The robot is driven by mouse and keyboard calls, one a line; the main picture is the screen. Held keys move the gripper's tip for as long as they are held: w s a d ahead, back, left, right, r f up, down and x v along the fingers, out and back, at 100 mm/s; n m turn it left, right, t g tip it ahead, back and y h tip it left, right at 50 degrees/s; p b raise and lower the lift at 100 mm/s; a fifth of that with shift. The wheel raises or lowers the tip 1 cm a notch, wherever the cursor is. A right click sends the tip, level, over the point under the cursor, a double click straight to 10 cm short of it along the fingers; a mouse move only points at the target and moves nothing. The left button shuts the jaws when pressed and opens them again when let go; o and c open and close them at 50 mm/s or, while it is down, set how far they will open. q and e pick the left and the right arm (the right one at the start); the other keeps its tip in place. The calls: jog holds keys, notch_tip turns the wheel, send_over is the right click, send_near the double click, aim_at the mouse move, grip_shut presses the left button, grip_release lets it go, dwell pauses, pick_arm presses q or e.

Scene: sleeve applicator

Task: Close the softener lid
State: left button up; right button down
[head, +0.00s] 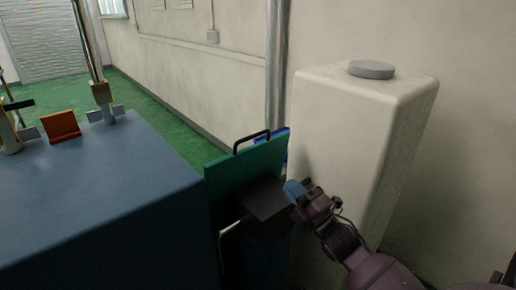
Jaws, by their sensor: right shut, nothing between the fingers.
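A tall white cabinet (345,125), which looks like the softener, stands on the right against the wall. A round grey cap (371,69) lies flat on its top; I cannot tell whether this is the lid meant. My right gripper (294,191) comes in from the lower right. Its blue fingertips are together and empty, in front of the cabinet's left side and well below the cap. I cannot tell whether they touch the cabinet. My left gripper is out of view.
A green panel with a black handle (252,141) stands upright left of my right gripper, with a dark flat plate (262,198) in front of it. A blue-topped table (95,195) fills the left, bearing an orange block (62,126). Green floor lies open behind.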

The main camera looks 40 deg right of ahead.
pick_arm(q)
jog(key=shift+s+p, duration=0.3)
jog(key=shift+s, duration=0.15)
pick_arm(e)
jog(key=w+r+n, duration=0.1)
jog(key=w+r, duration=0.5)
jog(key=w, duration=0.7)
jog(key=shift+w+a+r, duration=0.15)
jog(key=shift+w+a, duration=0.25)
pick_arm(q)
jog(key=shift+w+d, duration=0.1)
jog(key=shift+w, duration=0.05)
